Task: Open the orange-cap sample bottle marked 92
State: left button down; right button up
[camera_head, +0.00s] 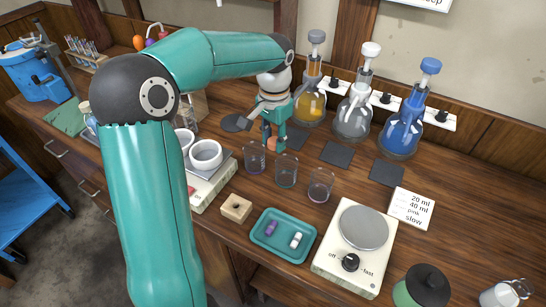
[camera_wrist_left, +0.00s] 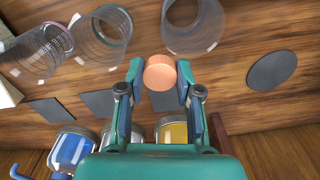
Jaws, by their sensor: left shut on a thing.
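My left gripper (camera_head: 272,146) points down over the bench, just behind the glass beakers. Its fingers (camera_wrist_left: 156,95) are closed on a round orange cap (camera_wrist_left: 160,74), seen in the left wrist view. In the head view, only small orange patches show at the fingertips. No bottle body shows under the cap in the wrist view, and I cannot read a 92 anywhere. My right gripper is not in view.
Beakers (camera_head: 286,171) stand close in front of the left gripper. Stoppered flasks of yellow (camera_head: 311,105), clear (camera_head: 353,120) and blue (camera_head: 401,135) liquid stand behind and right. A teal tray (camera_head: 284,251), hotplate (camera_head: 347,262) and wooden block (camera_head: 236,208) are nearer. Dark mats (camera_head: 337,154) lie between.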

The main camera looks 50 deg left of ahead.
aim_at(274, 163)
pick_arm(q)
jog(key=shift+f, duration=3.2)
jog(key=shift+f, duration=0.15)
jog(key=c, duration=1.1)
grip_release()
jog(key=shift+o, duration=0.2)
